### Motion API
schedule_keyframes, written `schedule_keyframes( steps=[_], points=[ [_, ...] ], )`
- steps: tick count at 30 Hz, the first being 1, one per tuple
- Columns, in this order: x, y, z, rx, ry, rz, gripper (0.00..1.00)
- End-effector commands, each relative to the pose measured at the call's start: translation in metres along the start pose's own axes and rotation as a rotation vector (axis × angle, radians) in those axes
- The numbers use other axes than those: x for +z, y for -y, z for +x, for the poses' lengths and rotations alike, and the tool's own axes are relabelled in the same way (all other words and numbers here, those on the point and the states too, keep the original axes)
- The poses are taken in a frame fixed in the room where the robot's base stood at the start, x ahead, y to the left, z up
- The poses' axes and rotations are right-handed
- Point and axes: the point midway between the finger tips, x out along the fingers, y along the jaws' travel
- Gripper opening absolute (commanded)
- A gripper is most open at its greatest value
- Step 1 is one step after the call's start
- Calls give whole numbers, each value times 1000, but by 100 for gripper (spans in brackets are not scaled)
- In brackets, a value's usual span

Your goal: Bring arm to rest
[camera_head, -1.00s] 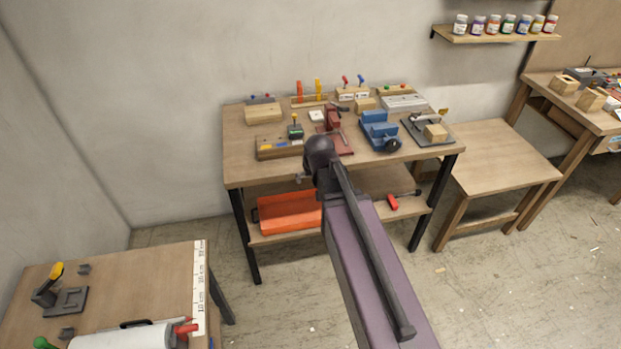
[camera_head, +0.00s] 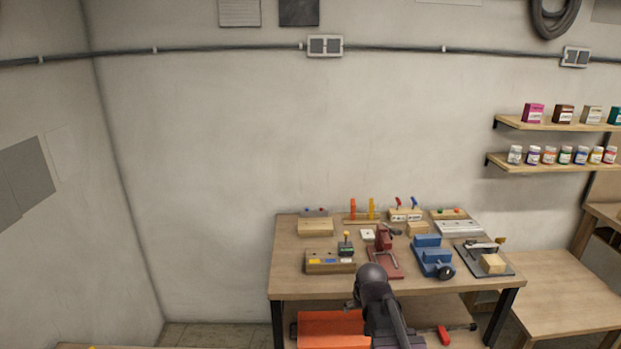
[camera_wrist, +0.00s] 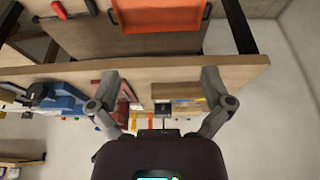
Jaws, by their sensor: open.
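My arm (camera_head: 380,300) rises from the bottom of the head view, in front of the workbench (camera_head: 285,285). Its gripper fingers are hidden in that view. In the wrist view, my gripper (camera_wrist: 160,82) has its two grey fingers spread wide apart, with nothing held between them. The picture there is upside down, with the bench edge (camera_wrist: 180,74) passing behind the fingertips. The gripper is in front of the bench, apart from the items on it.
A blue vise (camera_head: 432,258), a red vise (camera_head: 384,262) and wooden blocks with colored tools stand on the bench. An orange tray (camera_head: 325,328) and a red clamp (camera_head: 445,335) lie on the lower shelf. Wall shelves (camera_head: 545,165) hold jars at right.

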Motion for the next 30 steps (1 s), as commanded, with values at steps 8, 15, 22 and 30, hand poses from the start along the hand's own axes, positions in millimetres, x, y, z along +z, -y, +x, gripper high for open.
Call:
schedule_keyframes(
  steps=[8,15,22,30],
  points=[
    [74,-1,-16,0,216,-3,100],
    [110,-2,-28,0,338,-3,100],
    [111,-2,-28,0,346,-3,100],
    [104,-2,-29,-1,344,-11,29]
  ],
)
